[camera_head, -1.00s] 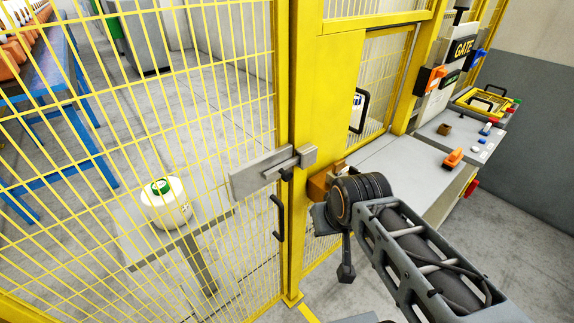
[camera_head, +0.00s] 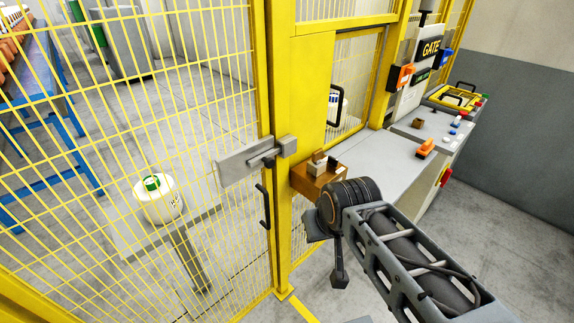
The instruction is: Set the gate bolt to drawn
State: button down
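The gate bolt (camera_head: 268,157) is a grey bar with a dark knob, on a grey plate (camera_head: 236,163) fixed to the yellow mesh gate (camera_head: 120,130). Its right end reaches to a grey keeper block (camera_head: 288,146) on the yellow post (camera_head: 283,60); how deep it sits in it I cannot tell. A black pull handle (camera_head: 263,206) is below the bolt. The end of my arm, with my gripper (camera_head: 338,277), is to the right of the post and lower than the bolt, apart from it. The fingers cannot be made out, and nothing held is visible.
A brown box (camera_head: 313,180) with small blocks on it is just right of the post, near my wrist. A grey bench (camera_head: 372,160) with an orange item (camera_head: 425,147) runs behind it. Behind the mesh, a white bobbin (camera_head: 158,200) with a green top stands on a grey stand.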

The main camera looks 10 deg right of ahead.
aim_at(265, 157)
jog(key=k, duration=0.2)
jog(key=u, duration=0.85)
jog(key=i, duration=0.65)
jog(key=z, duration=0.7)
